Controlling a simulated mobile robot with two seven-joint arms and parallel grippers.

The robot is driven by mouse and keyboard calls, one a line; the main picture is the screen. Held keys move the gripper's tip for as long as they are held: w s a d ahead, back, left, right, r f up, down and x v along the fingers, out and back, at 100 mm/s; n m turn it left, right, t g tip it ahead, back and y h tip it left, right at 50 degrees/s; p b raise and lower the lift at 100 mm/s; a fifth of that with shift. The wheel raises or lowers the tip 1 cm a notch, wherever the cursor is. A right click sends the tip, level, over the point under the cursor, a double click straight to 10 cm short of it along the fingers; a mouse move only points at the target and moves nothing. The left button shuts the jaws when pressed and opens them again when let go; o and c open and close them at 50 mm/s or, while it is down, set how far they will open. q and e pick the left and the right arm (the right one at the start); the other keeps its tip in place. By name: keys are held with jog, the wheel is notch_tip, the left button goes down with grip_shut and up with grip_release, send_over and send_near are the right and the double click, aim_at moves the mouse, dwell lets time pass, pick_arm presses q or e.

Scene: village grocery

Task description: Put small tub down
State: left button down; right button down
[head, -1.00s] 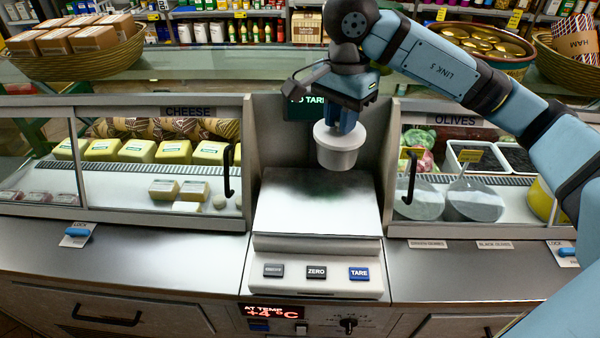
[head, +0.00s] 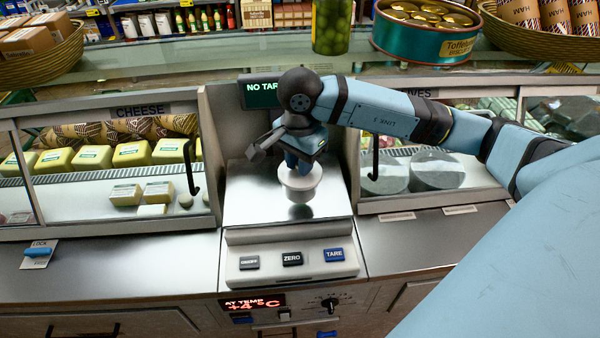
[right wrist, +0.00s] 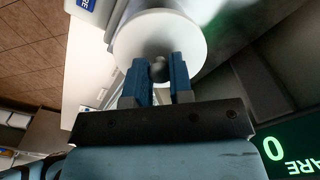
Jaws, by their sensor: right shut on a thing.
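The small tub (head: 300,186) is white and round with a lid, upright, just above or on the scale's metal plate (head: 245,200); I cannot tell if it touches. My right gripper (head: 298,168) points down and is shut on the knob of the tub's lid. In the right wrist view the tub's round white top (right wrist: 138,40) fills the space in front of the two blue fingers (right wrist: 158,72), which close on the knob. My left gripper is not in view.
The scale has buttons (head: 292,258) at its front and a display (head: 262,91) behind. Glass cases of cheese (head: 90,158) and olives (head: 410,172) flank it. A green jar (head: 331,25) stands on the glass top.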

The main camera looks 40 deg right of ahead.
notch_tip(320, 180, down, 4)
jog(key=shift+f, duration=0.1)
dwell(0.4)
jog(key=shift+f, duration=0.15)
jog(key=c, duration=1)
grip_release()
